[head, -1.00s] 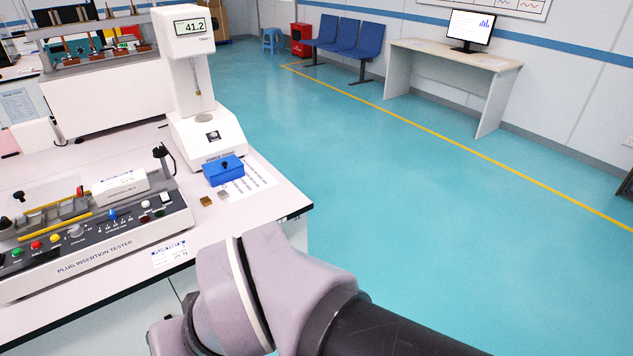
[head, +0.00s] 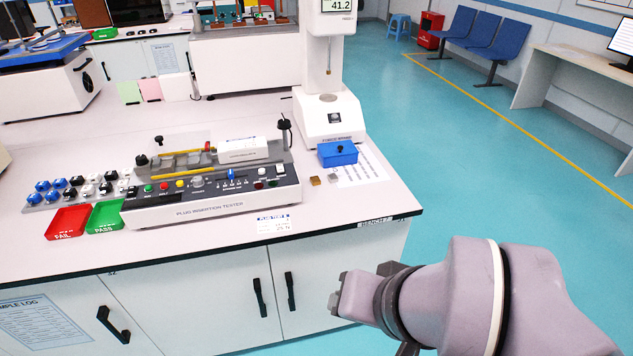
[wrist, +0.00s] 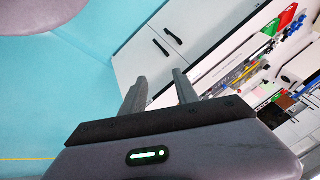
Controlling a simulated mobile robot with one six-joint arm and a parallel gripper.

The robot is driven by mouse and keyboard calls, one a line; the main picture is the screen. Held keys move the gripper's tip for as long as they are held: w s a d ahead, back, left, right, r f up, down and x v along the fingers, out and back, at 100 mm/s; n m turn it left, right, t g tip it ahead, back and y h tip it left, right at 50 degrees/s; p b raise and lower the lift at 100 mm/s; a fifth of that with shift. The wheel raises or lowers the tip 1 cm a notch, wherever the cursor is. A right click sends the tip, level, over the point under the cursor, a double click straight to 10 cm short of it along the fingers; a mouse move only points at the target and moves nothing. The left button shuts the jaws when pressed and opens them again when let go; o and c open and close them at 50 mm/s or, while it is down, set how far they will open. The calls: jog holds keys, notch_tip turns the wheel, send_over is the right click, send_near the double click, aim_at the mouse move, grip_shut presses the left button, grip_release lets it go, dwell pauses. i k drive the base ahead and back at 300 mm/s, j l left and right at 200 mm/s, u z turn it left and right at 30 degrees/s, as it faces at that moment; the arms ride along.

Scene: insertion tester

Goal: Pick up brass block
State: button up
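The brass block (head: 315,180) is a small brown-gold cube on the white table, near its right front part. It lies just left of a small silver block (head: 333,177) and in front of a blue box. My gripper (head: 336,300) is in front of the table and below its top, well apart from the block. In the wrist view its two fingers (wrist: 159,75) stand apart with nothing between them. I cannot pick out the brass block for certain in the wrist view.
The blue box (head: 337,153) and a white gauge stand (head: 329,120) are behind the block. The plug insertion tester (head: 212,200) is to its left, with red (head: 68,222) and green (head: 105,216) trays farther left. Table around the block's front is clear.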

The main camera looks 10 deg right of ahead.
aim_at(315, 180)
jog(key=i+l+u, duration=0.15)
jog(key=i+u, duration=0.25)
jog(key=i+l+u, duration=0.25)
jog(key=i+u, duration=0.15)
jog(key=i+l+u, duration=0.4)
